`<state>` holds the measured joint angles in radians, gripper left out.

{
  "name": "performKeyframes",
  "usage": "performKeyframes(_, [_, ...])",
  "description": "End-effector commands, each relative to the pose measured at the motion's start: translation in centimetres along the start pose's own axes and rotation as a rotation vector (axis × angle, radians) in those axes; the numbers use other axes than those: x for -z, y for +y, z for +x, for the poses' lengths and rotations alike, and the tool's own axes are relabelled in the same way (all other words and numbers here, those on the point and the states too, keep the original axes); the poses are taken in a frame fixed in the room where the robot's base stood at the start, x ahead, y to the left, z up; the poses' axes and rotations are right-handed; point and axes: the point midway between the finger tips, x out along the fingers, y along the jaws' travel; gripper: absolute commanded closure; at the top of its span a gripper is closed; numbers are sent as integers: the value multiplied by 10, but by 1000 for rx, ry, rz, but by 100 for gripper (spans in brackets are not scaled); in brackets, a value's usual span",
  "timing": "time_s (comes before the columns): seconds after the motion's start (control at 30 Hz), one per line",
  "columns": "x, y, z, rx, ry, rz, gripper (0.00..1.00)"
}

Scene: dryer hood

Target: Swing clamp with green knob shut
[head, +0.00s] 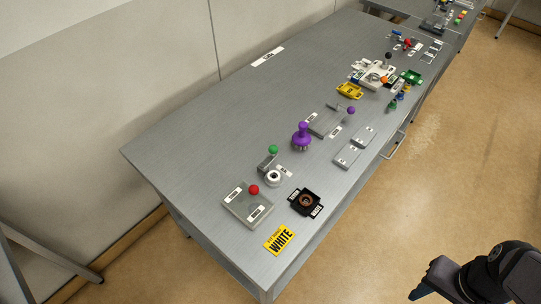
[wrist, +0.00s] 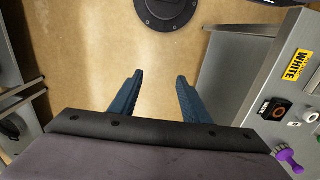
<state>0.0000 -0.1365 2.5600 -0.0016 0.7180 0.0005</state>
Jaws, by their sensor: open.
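The green knob (head: 273,149) tops a small grey clamp (head: 267,162) on the near half of the bench, beside a white ring-shaped part. The clamp's arm looks raised, but its exact angle is too small to tell. My gripper shows in the wrist view (wrist: 158,78) with its two blue fingers apart and nothing between them. In the head view my gripper (head: 422,291) is at the bottom right, over the floor and well away from the bench.
On the grey bench (head: 190,140), a red-knobbed plate (head: 254,190) and a black fixture (head: 306,202) stand nearer, and a purple-handled part (head: 302,138) stands beyond the clamp. A yellow WHITE sign (head: 280,239) lies near the bench end. Several other fixtures stand farther along. The wall-side strip is mostly clear.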

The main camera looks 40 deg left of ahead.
Motion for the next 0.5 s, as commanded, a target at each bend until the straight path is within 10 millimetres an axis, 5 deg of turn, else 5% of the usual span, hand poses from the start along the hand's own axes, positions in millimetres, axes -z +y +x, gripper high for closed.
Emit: performKeyframes(0.5, [4, 0, 1, -4, 8, -9, 57])
